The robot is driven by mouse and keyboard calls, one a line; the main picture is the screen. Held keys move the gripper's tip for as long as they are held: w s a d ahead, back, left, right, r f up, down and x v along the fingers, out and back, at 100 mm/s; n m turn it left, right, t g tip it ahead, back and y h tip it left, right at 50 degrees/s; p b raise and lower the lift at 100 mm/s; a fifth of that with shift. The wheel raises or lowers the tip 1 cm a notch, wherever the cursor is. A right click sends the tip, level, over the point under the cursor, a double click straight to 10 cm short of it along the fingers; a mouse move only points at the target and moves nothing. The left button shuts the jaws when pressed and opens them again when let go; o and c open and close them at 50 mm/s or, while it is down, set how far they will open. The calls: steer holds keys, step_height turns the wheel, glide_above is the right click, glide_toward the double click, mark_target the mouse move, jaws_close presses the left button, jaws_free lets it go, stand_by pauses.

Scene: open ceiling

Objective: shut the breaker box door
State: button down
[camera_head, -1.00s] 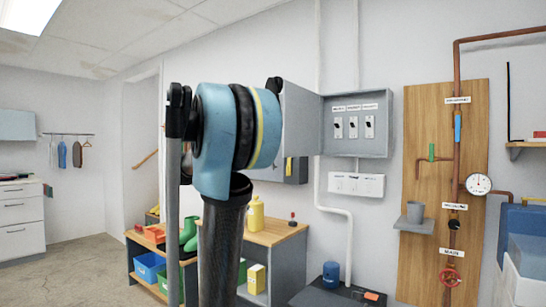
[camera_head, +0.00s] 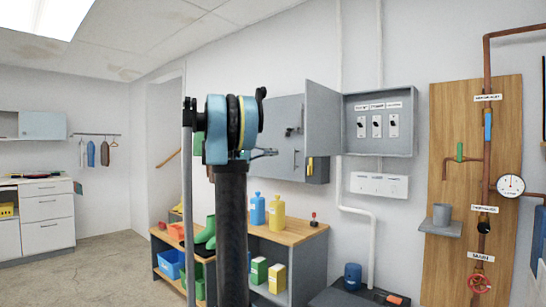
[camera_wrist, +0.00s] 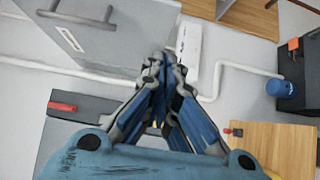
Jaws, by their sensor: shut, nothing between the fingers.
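The grey breaker box (camera_head: 380,140) hangs on the wall with its switches showing. Its door (camera_head: 323,115) stands open at the left side, swung out from the wall. In the wrist view, the grey panel with a dark handle (camera_wrist: 112,30) at upper left appears to be this door. My gripper (camera_head: 272,153) is left of the door in the head view, partly hidden behind my arm. In the wrist view my gripper (camera_wrist: 165,62) has its fingers together with nothing between them. It looks apart from the door, though contact is hard to judge.
A grey wall cabinet (camera_head: 284,110) is left of the breaker door, behind my gripper. A white outlet strip (camera_head: 379,185) is below the box. A wooden bench (camera_head: 285,234) with bottles stands below. A pipe board (camera_head: 460,220) is at right.

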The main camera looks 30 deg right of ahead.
steer(key=s+d, duration=0.6)
steer(key=d, duration=0.3)
steer(key=shift+s, duration=0.2)
steer(key=shift+a, duration=0.15)
